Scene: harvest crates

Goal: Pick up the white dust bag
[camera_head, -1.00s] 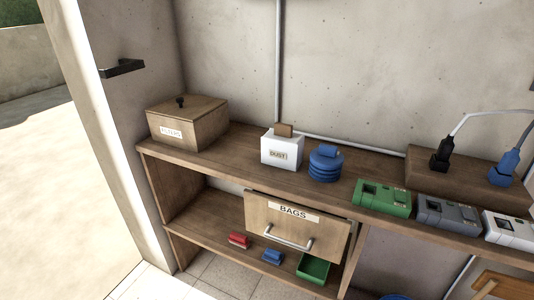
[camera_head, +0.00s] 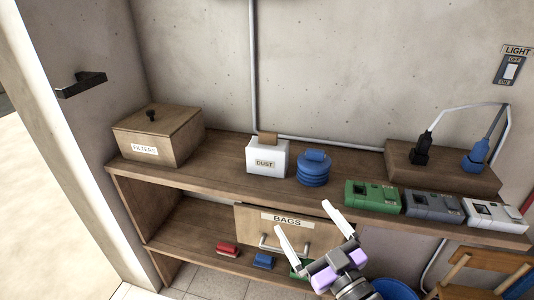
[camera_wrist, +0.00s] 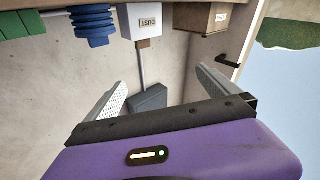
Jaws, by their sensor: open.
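The white dust bag (camera_head: 267,170) is a boxy white thing with a "DUST" label and a brown tab on top. It stands upright on the upper shelf, between the filters box and a blue ribbed piece. In the wrist view the dust bag (camera_wrist: 146,28) shows at the top, label upside down, beyond my fingers. My gripper (camera_head: 305,217) is open and empty, in front of the "BAGS" drawer, below and right of the bag and apart from it. In the wrist view the gripper's fingers (camera_wrist: 160,82) are spread wide with nothing between them.
The blue ribbed piece (camera_head: 313,172) stands close right of the bag; the wooden "FILTERS" box (camera_head: 180,145) is left. Green (camera_head: 372,197), grey and white devices line the shelf's right. The "BAGS" drawer (camera_head: 250,220) is below. Red and blue items lie on the lower shelf.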

